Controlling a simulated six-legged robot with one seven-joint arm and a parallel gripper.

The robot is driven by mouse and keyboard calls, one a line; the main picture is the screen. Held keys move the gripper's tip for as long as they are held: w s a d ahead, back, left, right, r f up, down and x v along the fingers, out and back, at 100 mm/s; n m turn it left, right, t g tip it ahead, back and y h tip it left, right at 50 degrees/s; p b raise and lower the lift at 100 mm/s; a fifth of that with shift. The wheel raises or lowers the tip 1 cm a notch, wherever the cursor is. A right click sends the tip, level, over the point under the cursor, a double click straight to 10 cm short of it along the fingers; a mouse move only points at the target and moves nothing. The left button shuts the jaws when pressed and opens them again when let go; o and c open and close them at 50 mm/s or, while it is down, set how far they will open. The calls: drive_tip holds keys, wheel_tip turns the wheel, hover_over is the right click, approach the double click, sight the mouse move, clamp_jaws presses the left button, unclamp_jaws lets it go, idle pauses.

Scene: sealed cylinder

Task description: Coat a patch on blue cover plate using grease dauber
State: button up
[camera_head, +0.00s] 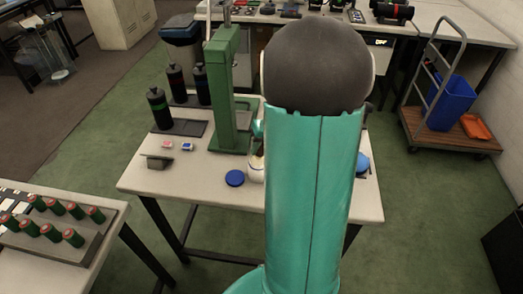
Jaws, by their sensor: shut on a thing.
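A dark blue round disc (235,178), which may be the blue cover plate, lies flat on the light table near its front. A white rounded container (256,170) stands just right of it, partly hidden by my arm. Another blue round thing (362,163) shows on the table right of my arm, also partly covered; I cannot tell which of the two blue things is the cover plate. My large teal arm fills the middle of the view and hides my gripper's fingers and anything in them. The grease dauber cannot be made out.
A green press-like stand (228,95) rises from the table, with several black bottles (160,108) on dark trays to its left. Small red and blue items (187,147) lie in front of them. A rack of red-capped cylinders (55,235) is front left. A trolley (450,130) stands right.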

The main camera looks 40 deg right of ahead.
drive_tip(key=shift+r, duration=2.6)
